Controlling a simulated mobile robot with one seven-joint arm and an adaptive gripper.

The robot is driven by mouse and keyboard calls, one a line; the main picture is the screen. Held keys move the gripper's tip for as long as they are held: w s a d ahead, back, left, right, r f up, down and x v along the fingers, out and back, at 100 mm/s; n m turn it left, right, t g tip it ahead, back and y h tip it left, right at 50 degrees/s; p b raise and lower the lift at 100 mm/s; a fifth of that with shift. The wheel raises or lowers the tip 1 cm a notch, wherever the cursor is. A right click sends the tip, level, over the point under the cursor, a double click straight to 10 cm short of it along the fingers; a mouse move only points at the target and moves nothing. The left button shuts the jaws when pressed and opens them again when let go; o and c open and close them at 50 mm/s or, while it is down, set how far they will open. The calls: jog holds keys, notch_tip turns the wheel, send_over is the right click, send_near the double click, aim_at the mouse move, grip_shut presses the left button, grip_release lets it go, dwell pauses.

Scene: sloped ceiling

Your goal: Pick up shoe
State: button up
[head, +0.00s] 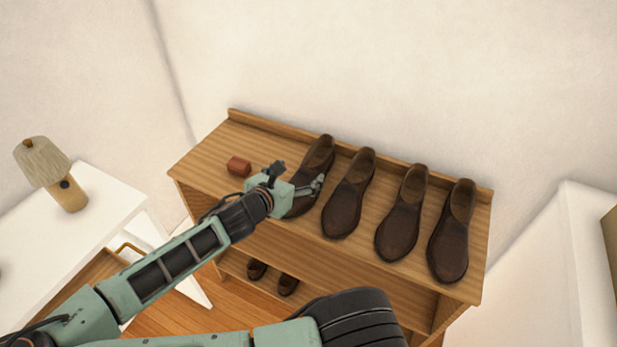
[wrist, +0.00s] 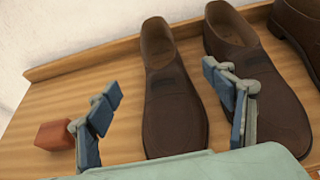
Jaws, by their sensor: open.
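Several dark brown leather shoes stand in a row on the top of a wooden shelf. The leftmost shoe (head: 318,160) is partly hidden by my gripper in the head view. My gripper (head: 296,178) is open and empty, just above the front of the leftmost shoe. In the wrist view my gripper (wrist: 168,105) shows both fingers apart. The second shoe (head: 349,196) stands close on the right and also shows in the wrist view (wrist: 255,85).
A small red-brown block (head: 238,166) lies on the shelf (head: 205,160) left of my gripper. A raised lip runs along the shelf's back edge. More shoes (head: 272,277) sit on the lower level. A white table with a lamp (head: 55,172) stands at left.

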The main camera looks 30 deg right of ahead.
aim_at(309, 164)
jog(key=shift+r+x, duration=0.15)
jog(key=shift+x, duration=1.4)
jog(key=shift+r+x, duration=0.1)
jog(key=shift+x, duration=1.45)
jog(key=shift+d, duration=0.1)
jog(key=shift+c, duration=0.5)
jog(key=c, duration=1.5)
jog(key=shift+o, duration=0.2)
jog(key=shift+r, duration=0.1)
